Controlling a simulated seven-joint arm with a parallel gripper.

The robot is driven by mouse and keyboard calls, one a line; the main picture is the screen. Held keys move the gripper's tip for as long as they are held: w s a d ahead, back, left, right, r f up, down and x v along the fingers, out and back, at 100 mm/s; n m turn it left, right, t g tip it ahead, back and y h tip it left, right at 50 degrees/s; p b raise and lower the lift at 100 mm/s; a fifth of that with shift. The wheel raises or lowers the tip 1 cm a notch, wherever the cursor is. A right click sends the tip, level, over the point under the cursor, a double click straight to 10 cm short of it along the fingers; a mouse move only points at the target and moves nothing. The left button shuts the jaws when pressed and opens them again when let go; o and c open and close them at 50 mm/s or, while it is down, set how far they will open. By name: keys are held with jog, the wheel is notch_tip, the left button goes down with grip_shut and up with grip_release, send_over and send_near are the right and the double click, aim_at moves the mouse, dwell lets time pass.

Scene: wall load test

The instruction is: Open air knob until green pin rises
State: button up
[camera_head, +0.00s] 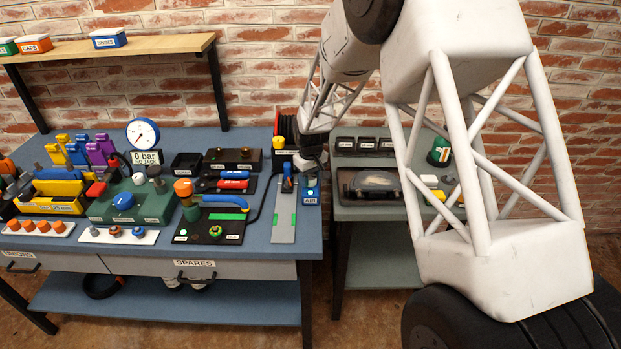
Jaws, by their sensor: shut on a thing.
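The blue block labelled AIR (311,193) sits at the right end of the blue workbench. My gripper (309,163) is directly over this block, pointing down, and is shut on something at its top. The air knob is mostly hidden by the gripper, so its turn position cannot be read. I cannot make out a green pin on the block.
A black hose reel (286,130) is behind. A gauge (143,133) reads near 0 bar. A lower side table (372,213) with a tray is to the right.

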aim_at(310, 177)
jog(key=shift+r+n, duration=0.1)
jog(key=shift+n, duration=0.6)
jog(key=o, duration=0.9)
jog(key=shift+o, duration=0.2)
jog(key=shift+r, duration=3.85)
